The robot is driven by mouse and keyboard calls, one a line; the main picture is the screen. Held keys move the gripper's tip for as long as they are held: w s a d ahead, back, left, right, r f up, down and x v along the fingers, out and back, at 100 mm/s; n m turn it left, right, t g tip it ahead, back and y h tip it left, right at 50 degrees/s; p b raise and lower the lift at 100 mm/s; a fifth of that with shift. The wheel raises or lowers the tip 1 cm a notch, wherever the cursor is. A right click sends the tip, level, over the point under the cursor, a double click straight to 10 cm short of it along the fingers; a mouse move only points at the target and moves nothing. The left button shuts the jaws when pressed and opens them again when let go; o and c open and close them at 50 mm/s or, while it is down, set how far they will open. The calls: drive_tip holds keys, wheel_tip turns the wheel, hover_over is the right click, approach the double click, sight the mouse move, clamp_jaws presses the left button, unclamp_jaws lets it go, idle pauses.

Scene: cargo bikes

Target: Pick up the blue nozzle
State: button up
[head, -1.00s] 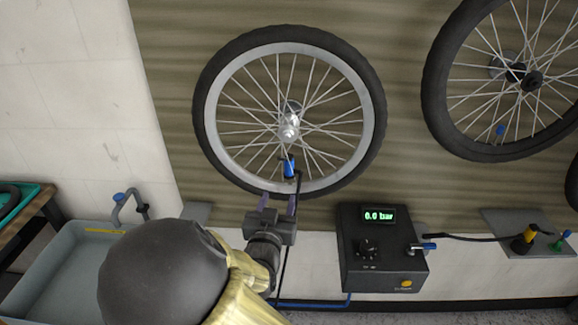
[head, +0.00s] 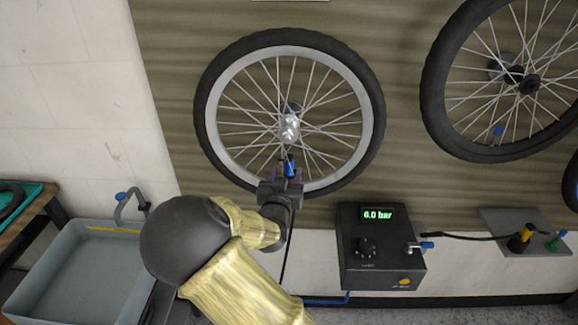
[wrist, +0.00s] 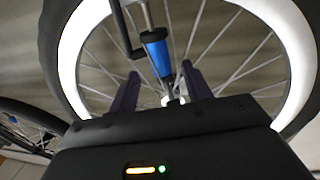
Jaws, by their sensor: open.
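The blue nozzle (head: 289,167) is at the lower inner rim of the left wheel (head: 204,105), in front of the spokes, with a dark hose by it. In the wrist view the blue nozzle (wrist: 158,55) stands nearly upright, with a black upper part and a dark tip pointing down. My gripper (head: 285,174) is at the wheel's lower rim, just below and around the nozzle's lower part. In the wrist view my gripper (wrist: 158,85) is open, one dark finger on each side of the nozzle's lower end. I cannot tell whether either finger touches it.
A black inflator box (head: 380,245) reading 0.0 bar is right of my arm. A grey shelf (head: 497,218) with a yellow and a green nozzle is farther right. A second wheel (head: 432,105) hangs at upper right. A grey basin (head: 60,270) is at lower left.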

sight(288, 167)
drive_tip(key=w, duration=0.1)
drive_tip(key=w+p, duration=0.1)
drive_tip(key=w, duration=0.1)
drive_tip(key=w+p, duration=0.1)
drive_tip(key=w, duration=0.1)
drive_tip(key=shift+w+d+r, duration=0.1)
drive_tip(key=shift+d, duration=0.3)
drive_tip(key=shift+c, duration=0.2)
drive_tip(key=c, duration=1)
